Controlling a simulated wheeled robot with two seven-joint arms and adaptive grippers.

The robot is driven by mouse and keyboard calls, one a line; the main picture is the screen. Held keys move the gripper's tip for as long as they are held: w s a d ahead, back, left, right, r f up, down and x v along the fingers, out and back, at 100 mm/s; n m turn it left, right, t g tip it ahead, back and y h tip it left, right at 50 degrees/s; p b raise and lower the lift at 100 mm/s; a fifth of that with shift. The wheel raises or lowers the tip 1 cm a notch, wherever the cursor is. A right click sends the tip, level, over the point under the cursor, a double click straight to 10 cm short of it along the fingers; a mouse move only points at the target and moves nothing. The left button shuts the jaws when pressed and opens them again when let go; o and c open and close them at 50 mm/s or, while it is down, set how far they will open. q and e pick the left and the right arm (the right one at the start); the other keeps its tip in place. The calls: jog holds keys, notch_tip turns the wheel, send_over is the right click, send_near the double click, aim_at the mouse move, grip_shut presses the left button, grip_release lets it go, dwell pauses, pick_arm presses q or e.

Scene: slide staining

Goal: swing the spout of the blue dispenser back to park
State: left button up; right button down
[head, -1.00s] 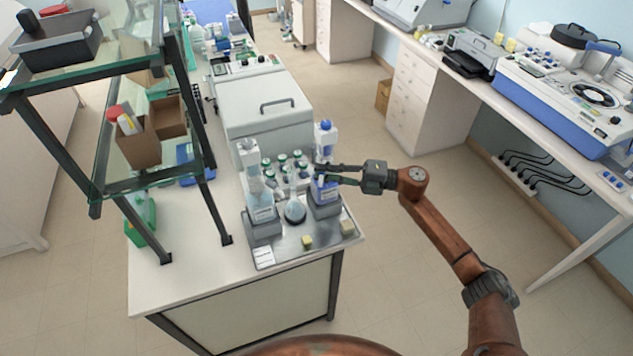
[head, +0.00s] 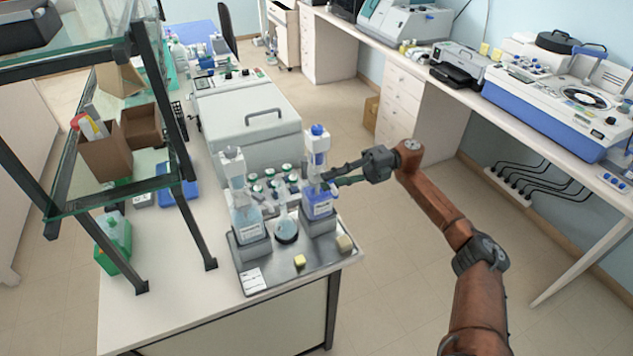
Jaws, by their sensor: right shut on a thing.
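The blue dispenser (head: 319,205) stands upright on a grey block at the right of the steel tray (head: 280,277), with blue liquid, a clear upper barrel and a blue cap. My right gripper (head: 328,180) reaches it from the right at the height of the bottle's neck. It is shut on the dispenser's spout, which is small and mostly hidden by the fingers, so its exact direction cannot be told. A second dispenser (head: 246,221) with pale liquid and a white cap stands to the left on its own block. My left gripper is out of view.
A round flask (head: 286,229) stands between the dispensers. Several green-capped bottles (head: 257,187) stand behind, before a large grey box (head: 246,125). A glass shelf (head: 115,185) rises at left.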

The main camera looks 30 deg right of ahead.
jog(key=c, duration=2.2)
grip_release()
jog(key=o, duration=0.4)
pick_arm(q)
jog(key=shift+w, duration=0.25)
pick_arm(e)
jog(key=shift+o, duration=0.2)
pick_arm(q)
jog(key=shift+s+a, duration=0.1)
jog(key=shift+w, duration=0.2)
pick_arm(e)
jog(key=s+d, duration=0.1)
jog(key=d, duration=1.1)
jog(key=shift+f, duration=0.1)
